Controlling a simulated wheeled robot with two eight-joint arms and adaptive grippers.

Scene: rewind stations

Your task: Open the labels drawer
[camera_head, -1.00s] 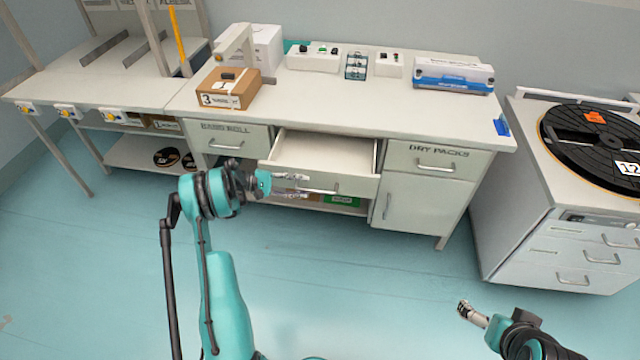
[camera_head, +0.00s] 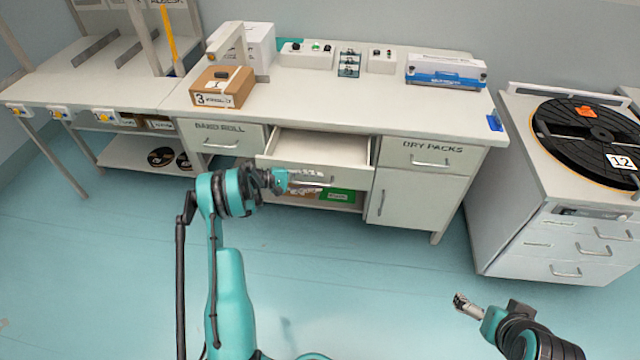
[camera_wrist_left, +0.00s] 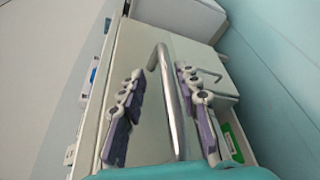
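The middle drawer (camera_head: 325,148) of the bench stands pulled out, and its visible inside looks empty. Its front label is not readable behind my left gripper (camera_head: 308,180), so I cannot confirm the word on it. In the left wrist view, the bar handle (camera_wrist_left: 172,95) runs between the two purple-padded fingers of my left gripper (camera_wrist_left: 163,115). The fingers are apart, with clear gaps beside the bar, which lies nearer the right finger. My right gripper (camera_head: 466,305) is over the floor at lower right, away from the bench; its finger opening is too small to tell.
A band roll drawer (camera_head: 222,138) on the left and a dry packs drawer (camera_head: 432,157) on the right are shut. A cabinet door (camera_head: 415,205) is below the latter. A cart with a black reel (camera_head: 585,140) stands at right. The floor in front is clear.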

